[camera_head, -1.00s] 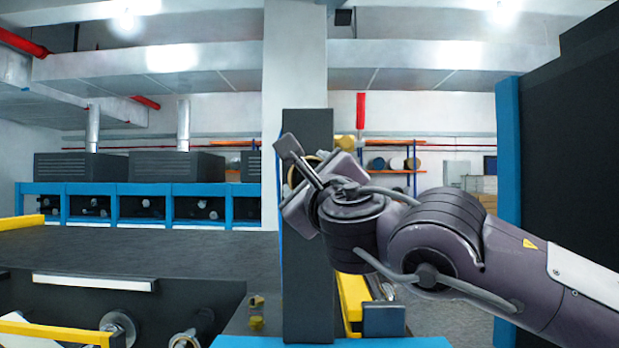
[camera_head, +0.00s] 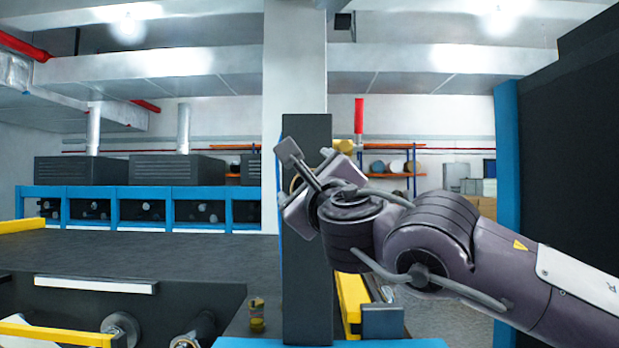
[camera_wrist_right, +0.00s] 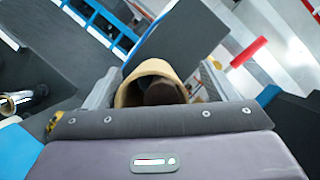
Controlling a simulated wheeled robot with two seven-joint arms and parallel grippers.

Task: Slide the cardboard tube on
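A tan cardboard tube (camera_wrist_right: 128,92) shows near the middle of the right wrist view, its hollow, dark end turned toward the camera. It sits between the two fingers of my right gripper (camera_wrist_right: 158,84), which appear closed on its sides. In the head view my right gripper (camera_head: 300,172) is raised in front of a dark upright post. Only a thin tan edge of the tube (camera_head: 296,183) shows there; the gripper covers the rest. My left gripper is out of view.
The dark post (camera_head: 307,290) stands right behind my gripper. At lower left is a machine with rollers (camera_head: 120,325) and a yellow bar (camera_head: 55,333). A dark panel with a blue edge (camera_head: 507,160) stands at right. Shelves with rolls (camera_head: 390,166) are far back.

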